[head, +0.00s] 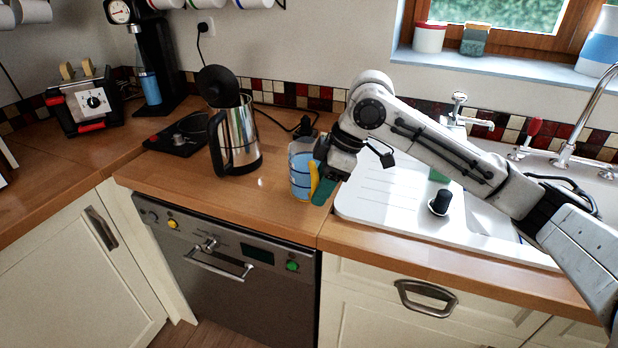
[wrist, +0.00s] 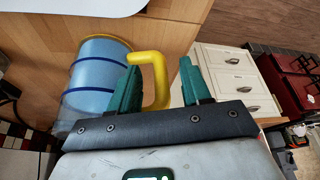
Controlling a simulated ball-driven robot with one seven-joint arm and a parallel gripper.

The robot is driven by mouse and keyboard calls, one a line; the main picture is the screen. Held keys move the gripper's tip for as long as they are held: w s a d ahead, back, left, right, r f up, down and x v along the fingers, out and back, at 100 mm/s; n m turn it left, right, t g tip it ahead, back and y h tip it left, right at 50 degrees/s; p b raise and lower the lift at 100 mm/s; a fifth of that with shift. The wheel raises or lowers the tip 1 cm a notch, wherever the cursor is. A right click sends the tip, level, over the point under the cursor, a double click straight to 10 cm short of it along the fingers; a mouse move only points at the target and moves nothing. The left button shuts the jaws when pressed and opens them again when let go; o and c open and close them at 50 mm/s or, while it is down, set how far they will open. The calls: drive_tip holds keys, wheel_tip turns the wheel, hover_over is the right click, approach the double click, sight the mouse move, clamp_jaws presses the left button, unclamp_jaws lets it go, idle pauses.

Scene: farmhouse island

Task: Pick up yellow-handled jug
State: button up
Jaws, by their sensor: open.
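The yellow-handled jug (head: 299,171) is a clear blue-tinted jug with darker blue bands. It stands upright on the wooden counter left of the sink's drainboard, partly hidden by my gripper in the head view. In the wrist view the jug body (wrist: 95,75) is at the left, with its yellow handle (wrist: 160,72) on the right side. My gripper (head: 322,183) is at the handle, to the right of the jug body. Its green fingers are open, and in the wrist view (wrist: 158,85) the handle shows between them, nearer the left finger. I cannot tell whether that finger touches it.
A steel kettle (head: 238,138) with its black lid raised stands left of the jug. The white sink drainboard (head: 385,205) with a dark stopper (head: 440,203) is at the right. A toaster (head: 88,103) and coffee machine (head: 152,65) stand at the back left. The front counter strip is clear.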

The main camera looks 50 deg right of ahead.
drive_tip(key=shift+w+f, duration=0.1)
drive_tip(key=shift+f, duration=0.2)
drive_tip(key=shift+a, duration=0.1)
drive_tip(key=shift+c, duration=0.2)
clamp_jaws()
drive_tip(key=shift+r, duration=0.1)
